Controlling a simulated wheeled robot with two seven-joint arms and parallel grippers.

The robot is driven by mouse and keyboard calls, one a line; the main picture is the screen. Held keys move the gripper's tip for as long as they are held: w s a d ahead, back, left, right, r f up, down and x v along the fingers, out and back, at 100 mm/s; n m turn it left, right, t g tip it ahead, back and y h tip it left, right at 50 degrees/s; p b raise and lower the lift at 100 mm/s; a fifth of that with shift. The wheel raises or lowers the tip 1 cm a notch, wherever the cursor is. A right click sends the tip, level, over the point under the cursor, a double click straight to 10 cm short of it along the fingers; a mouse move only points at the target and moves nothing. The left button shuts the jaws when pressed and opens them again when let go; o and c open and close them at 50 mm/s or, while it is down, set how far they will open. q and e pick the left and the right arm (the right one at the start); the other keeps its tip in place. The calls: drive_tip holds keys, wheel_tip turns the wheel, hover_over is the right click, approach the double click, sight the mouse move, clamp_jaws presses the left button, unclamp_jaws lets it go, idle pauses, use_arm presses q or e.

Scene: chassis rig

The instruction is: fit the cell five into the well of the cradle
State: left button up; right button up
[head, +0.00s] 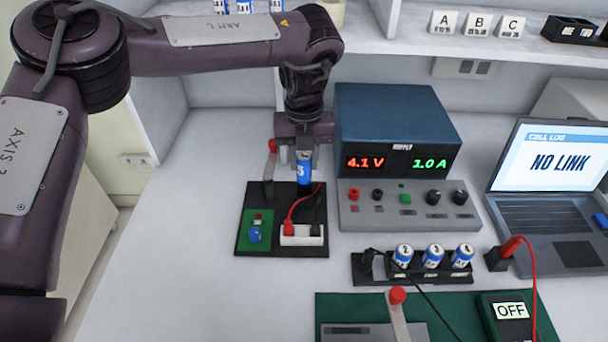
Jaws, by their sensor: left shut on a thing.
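My left gripper (303,135) comes down from above and is shut on a blue-and-white cell (305,169), held roughly upright. A white digit shows on the cell's side, too small to read surely; I take it as cell five. The cell is over the back right part of a black board, which I take as the cradle (249,200). The board carries a lever with a red knob (272,146), a green circuit patch and a white block with red and black leads. The well is hidden behind or under the cell, so I cannot tell whether the cell's bottom is inside it. My right gripper is out of view.
A blue power supply (398,115) stands close right of the gripper. A black rack (376,277) with 3 numbered cells lies in front, beside a green mat (335,305) with a red-knobbed lever. A laptop (550,190) is at right. The left side of the table is clear.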

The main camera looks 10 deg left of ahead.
sight(304, 180)
use_arm(q)
drive_tip(key=shift+w+f, duration=0.2)
drive_tip(key=shift+f, duration=0.25)
drive_tip(key=shift+w+f, duration=0.2)
drive_tip(key=shift+f, duration=0.25)
drive_tip(key=shift+a+f, duration=0.1)
drive_tip(key=shift+f, duration=2.5)
drive_tip(key=shift+f, duration=0.15)
drive_tip(key=o, duration=1)
drive_tip(key=shift+o, duration=0.2)
drive_tip(key=shift+r, duration=3.95)
